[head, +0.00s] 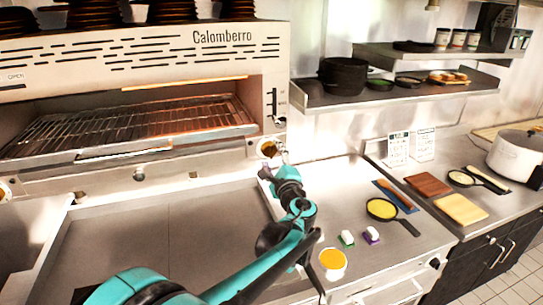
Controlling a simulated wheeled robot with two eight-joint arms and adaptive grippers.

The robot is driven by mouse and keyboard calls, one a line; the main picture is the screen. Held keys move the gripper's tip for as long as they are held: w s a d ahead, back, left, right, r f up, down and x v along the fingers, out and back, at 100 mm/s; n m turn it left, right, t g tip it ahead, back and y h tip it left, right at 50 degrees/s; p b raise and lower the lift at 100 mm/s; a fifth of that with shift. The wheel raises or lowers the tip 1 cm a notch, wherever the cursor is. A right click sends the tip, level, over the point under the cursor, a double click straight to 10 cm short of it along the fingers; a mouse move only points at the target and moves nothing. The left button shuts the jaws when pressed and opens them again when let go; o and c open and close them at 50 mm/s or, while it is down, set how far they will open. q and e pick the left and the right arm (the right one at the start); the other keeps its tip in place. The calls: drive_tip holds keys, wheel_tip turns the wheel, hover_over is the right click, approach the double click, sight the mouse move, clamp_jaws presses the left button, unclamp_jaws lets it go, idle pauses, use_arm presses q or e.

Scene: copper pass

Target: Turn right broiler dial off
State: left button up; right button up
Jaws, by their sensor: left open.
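The broiler (140,60), labelled Calomberro, fills the upper left, with a wire rack inside and an orange glow at its top and right. Its right dial (268,148) is a dark round knob with an orange-brown look, low on the right front. My left arm reaches up from the bottom, and its open gripper (275,163) is just below and right of the dial, very close to it. I cannot tell whether the fingers touch it. The dial's exact setting is too small to read. My right gripper is out of view.
A left dial (5,191) shows at the left edge. On the right counter are a pan with yellow food (382,209), an orange bowl (333,260), cutting boards (461,209) and a white pot (515,158). A shelf (340,99) hangs above. A flat steel surface (130,235) lies below the broiler.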

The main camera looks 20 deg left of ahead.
use_arm(q)
drive_tip(key=v, duration=1.1)
